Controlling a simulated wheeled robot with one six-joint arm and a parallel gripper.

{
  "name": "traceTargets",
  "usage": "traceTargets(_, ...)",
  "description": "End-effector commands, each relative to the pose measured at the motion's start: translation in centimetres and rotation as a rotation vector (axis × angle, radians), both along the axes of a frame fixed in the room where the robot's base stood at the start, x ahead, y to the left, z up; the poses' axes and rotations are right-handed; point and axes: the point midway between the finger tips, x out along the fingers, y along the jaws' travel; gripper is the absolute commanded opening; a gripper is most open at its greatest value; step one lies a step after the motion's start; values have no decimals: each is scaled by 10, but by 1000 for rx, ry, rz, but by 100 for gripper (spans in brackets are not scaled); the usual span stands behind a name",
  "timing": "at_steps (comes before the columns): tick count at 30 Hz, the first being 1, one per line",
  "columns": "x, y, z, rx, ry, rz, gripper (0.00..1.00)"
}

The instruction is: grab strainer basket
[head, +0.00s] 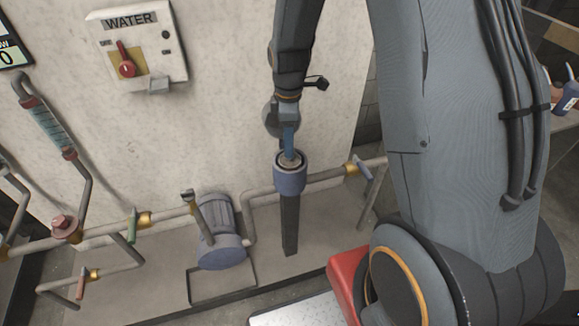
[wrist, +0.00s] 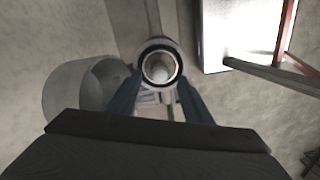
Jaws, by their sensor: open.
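The strainer basket (wrist: 160,68) shows in the wrist view as a pale round rim with a hollow middle, inside a dark ring. In the head view its top (head: 290,159) sits in the open mouth of the blue-grey strainer housing (head: 290,182), which stands in the pipe line. My gripper (head: 289,147) points down just over that mouth. In the wrist view my gripper (wrist: 159,88) is open, with one blue finger on each side of the rim. I cannot tell whether the fingers touch it. The basket's lower part is hidden in the housing.
A blue-grey motor (head: 221,235) stands left of the housing, with pipes and a green-handled valve (head: 132,225). A WATER switch box (head: 138,48) hangs on the wall behind. A red box (head: 345,278) is near my base. Floor in front of the housing looks clear.

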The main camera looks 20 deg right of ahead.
Motion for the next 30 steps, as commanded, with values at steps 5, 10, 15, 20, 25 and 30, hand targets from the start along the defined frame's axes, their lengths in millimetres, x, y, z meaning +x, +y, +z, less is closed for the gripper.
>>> traceTargets(5,-1,0,-21,0,2,-1,46)
traceTargets(10,-1,0,-30,0,0,-1,46)
traceTargets(15,0,0,-30,0,-1,-2,46)
traceTargets(20,0,0,-30,0,0,-2,25)
traceTargets(25,0,0,-30,0,0,-2,0)
traceTargets(30,0,0,-30,0,-1,-1,0)
